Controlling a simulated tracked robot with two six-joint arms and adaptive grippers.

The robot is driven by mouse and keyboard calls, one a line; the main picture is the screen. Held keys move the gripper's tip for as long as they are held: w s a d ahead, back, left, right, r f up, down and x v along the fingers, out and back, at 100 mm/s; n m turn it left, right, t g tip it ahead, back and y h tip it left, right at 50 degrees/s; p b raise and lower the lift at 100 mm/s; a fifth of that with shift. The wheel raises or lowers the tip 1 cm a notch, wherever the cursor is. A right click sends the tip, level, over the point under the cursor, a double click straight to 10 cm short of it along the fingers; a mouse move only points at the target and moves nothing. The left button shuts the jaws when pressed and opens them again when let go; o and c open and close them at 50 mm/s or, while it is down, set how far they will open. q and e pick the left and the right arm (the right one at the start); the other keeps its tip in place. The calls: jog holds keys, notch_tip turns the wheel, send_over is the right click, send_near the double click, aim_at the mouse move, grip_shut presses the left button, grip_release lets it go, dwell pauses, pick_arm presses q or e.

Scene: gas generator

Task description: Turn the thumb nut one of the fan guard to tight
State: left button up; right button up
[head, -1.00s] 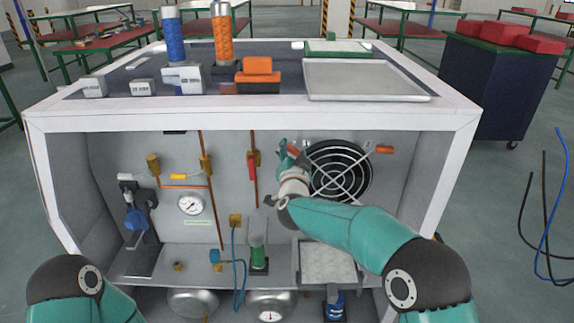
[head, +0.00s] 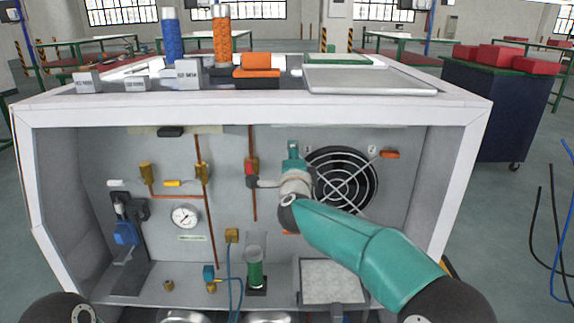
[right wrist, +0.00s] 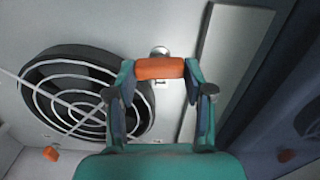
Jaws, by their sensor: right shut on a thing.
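The fan guard (head: 343,182) is a round black fan with pale rings and crossed bars on the panel's right side. My right gripper (head: 291,158) is at the guard's upper left corner in the head view. In the right wrist view its two teal fingers (right wrist: 160,70) are shut on an orange thumb nut (right wrist: 160,68), one at each end. The nut lies crosswise between the fingertips, and its stud shows behind it. In the head view the gripper hides this nut. Another orange nut (head: 389,154) is at the guard's upper right. My left gripper is out of view.
A red-handled valve (head: 250,168) on a copper pipe is close left of my right gripper. A gauge (head: 185,216) and a green-filled cylinder (head: 255,270) are further left and below. The white frame (head: 270,112) edges the opening above.

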jog(key=shift+d+f+m, duration=0.1)
jog(key=shift+f+m, duration=0.35)
jog(key=shift+m, duration=0.15)
jog(key=o, duration=1.2)
jog(key=shift+r, duration=0.1)
jog(key=shift+c, duration=0.2)
jog(key=shift+r, duration=0.15)
jog(key=shift+s, duration=0.1)
jog(key=s, duration=1.1)
jog(key=shift+s, duration=0.4)
